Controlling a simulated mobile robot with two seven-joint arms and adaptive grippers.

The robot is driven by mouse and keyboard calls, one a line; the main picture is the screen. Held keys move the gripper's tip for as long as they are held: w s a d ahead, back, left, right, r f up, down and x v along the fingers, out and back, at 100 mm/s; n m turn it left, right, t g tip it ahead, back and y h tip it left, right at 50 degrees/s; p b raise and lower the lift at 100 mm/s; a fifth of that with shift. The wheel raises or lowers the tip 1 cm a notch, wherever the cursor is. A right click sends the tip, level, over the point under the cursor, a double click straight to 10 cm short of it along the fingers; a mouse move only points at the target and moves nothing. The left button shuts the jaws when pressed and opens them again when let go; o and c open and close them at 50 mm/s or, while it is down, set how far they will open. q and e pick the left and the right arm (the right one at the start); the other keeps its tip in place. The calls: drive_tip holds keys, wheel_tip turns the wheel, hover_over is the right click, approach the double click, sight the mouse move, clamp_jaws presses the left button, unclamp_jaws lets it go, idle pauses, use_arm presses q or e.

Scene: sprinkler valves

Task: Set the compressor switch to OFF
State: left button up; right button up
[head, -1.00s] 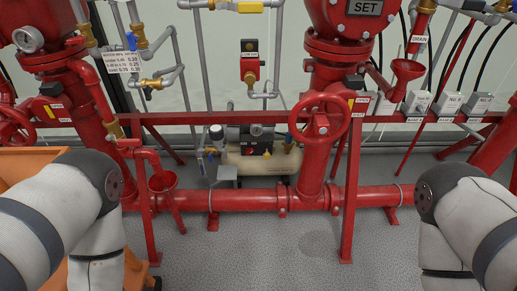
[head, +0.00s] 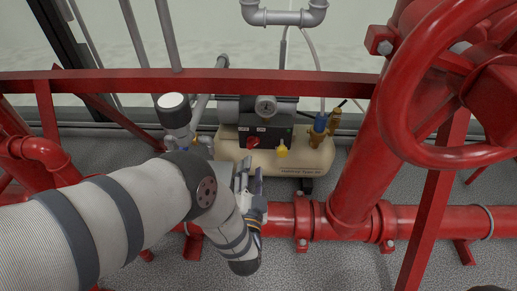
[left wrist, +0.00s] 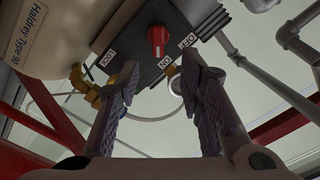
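The compressor (head: 305,160) has a beige tank and stands on the floor behind the red rail. Its red rotary switch (head: 253,142) is on a dark control box. My left gripper (head: 251,190) is in front of and below the switch. In the left wrist view its fingers (left wrist: 160,88) are spread, empty and apart from the knob. My right gripper is out of view.
A red rail (head: 200,80) crosses above the compressor. A red pipe (head: 280,220) runs low in front of it. A large red handwheel (head: 400,140) is at the right. A gauge (head: 265,107), yellow knob (head: 282,151) and brass fittings (head: 325,130) sit around the switch.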

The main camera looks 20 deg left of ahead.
sight(254, 146)
use_arm(q)
drive_tip(key=x, duration=0.2)
drive_tip(key=b+x, duration=0.1)
drive_tip(key=x, duration=0.2)
drive_tip(key=b+x, duration=0.1)
drive_tip(key=x, duration=0.1)
drive_tip(key=shift+w+a+f, duration=0.1)
drive_tip(key=shift+w+f, duration=0.05)
drive_tip(key=shift+f, duration=0.2)
drive_tip(key=shift+w+a+r, duration=0.1)
drive_tip(key=shift+w+r, duration=0.05)
drive_tip(key=shift+w, duration=0.25)
clamp_jaws()
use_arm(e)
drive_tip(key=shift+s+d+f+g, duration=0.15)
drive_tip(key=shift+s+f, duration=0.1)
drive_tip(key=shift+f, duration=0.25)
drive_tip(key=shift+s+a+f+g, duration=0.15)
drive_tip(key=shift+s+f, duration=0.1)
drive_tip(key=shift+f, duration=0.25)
